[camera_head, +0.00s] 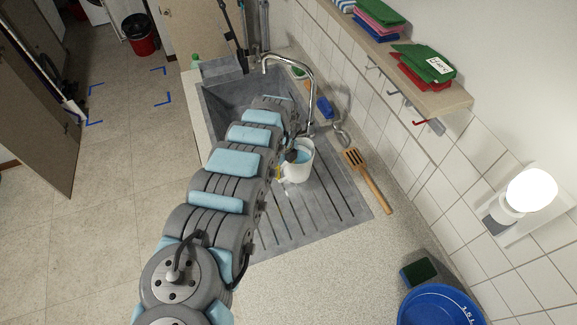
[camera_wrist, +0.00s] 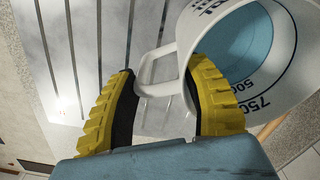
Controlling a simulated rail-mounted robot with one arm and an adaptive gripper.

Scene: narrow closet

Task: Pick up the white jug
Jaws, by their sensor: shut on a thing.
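The white jug (camera_head: 300,171) stands on or just above the grey draining board beside the sink. In the wrist view the jug (camera_wrist: 190,28) is at the upper right, with its open, bluish inside and dark volume marks showing. Its white handle (camera_wrist: 147,78) lies between the yellow fingers of my gripper (camera_wrist: 163,68). My gripper is shut on the jug at its handle side, with the right finger overlapping the jug's mouth. In the head view the arm hides most of my gripper (camera_head: 290,155). I cannot tell whether the jug's base touches the board.
The draining board (camera_head: 330,208) joins a grey sink (camera_head: 222,95) with a curved tap (camera_head: 308,85) close behind the jug. A wooden slotted spatula (camera_head: 367,181) lies right of it. A blue bucket (camera_head: 438,306) stands at the lower right. A shelf (camera_head: 447,101) overhangs the tiled wall.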

